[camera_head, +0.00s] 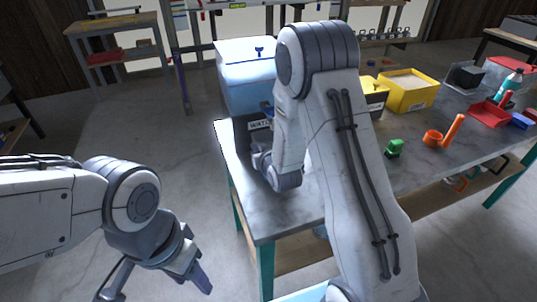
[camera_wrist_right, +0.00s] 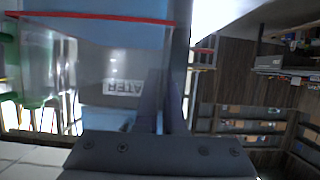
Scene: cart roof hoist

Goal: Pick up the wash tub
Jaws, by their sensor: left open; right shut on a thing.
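A light blue edge (camera_head: 303,294), possibly the wash tub, shows at the bottom of the head view. It is mostly cut off and hidden by my right arm. My left gripper (camera_head: 158,284) is open and empty, low beside the table's left end.
The grey table (camera_head: 410,170) carries yellow bins (camera_head: 408,97), a green item (camera_head: 394,148), an orange piece (camera_head: 453,130) and a red tray (camera_head: 490,114). A wooden side table (camera_head: 112,24) stands at the back left. The floor (camera_head: 150,130) left of the table is clear.

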